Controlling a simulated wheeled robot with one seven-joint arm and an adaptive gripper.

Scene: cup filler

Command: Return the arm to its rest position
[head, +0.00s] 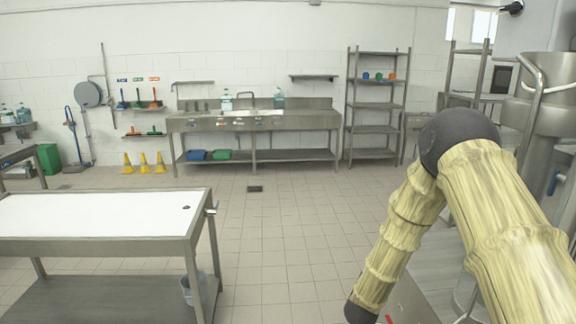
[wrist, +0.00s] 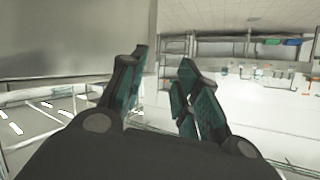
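My arm shows at the right of the head view, with pale yellow, bamboo-like links and a dark joint; it is bent, one link running down to a dark lower end. My gripper is not clear in the head view. In the wrist view, my gripper (wrist: 161,80) has its two dark and teal fingers apart, with an empty gap between them. It touches nothing that I can see.
A white-topped steel table (head: 95,212) stands at the left front. A grey machine (head: 540,120) stands close behind my arm at the right. A sink counter (head: 255,122) and a shelf rack (head: 377,105) line the back wall. The tiled floor between is clear.

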